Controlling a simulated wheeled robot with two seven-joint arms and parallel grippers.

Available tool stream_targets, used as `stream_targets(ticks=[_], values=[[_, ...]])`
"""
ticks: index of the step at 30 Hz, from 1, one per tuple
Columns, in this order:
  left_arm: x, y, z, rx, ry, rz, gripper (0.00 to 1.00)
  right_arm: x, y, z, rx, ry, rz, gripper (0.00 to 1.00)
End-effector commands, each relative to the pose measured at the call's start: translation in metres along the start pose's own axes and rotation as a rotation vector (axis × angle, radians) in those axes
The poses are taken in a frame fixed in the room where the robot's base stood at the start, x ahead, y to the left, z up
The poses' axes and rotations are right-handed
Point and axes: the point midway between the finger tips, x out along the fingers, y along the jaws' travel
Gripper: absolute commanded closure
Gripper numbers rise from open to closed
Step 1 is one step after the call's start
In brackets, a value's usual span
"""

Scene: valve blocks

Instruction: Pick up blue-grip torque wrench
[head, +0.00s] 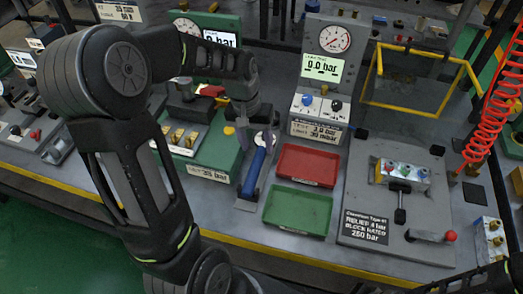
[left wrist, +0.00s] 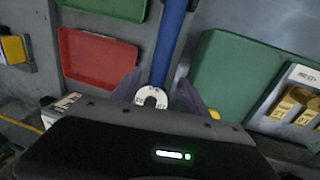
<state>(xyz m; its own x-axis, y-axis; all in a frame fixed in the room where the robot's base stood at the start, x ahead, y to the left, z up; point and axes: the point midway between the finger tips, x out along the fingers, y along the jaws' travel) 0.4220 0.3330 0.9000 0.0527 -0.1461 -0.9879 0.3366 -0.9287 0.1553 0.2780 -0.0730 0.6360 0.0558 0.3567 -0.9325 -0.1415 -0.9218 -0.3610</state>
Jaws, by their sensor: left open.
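The blue-grip torque wrench (head: 255,168) lies on the grey bench, between the green valve fixture and the two small trays. My left gripper (head: 251,126) is over the head end of the wrench. In the left wrist view its fingers (left wrist: 157,92) are open, one on each side of the head. I cannot tell whether they touch it. The wrist housing hides the part nearest the camera. My right gripper is not in view.
A red tray (head: 307,166) and a green tray (head: 297,209) sit close to the right of the wrench. The green fixture (head: 218,152) stands close on its left. A gauge panel (head: 322,75) rises behind. A valve block plate (head: 395,205) lies further right.

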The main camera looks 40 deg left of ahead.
Motion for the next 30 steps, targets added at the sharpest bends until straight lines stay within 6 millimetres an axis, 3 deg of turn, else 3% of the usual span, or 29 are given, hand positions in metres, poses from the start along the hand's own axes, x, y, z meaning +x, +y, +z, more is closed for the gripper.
stream_targets(ticks=[5,15,30], values=[[0.004,0.001,0.000,0.000,-0.001,0.000,0.47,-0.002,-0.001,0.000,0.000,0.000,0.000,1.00],[0.049,0.002,-0.002,0.001,-0.003,0.000,0.47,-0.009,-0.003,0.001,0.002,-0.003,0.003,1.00],[0.052,0.002,-0.002,0.000,0.001,0.000,0.47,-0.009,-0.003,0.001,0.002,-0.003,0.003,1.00]])
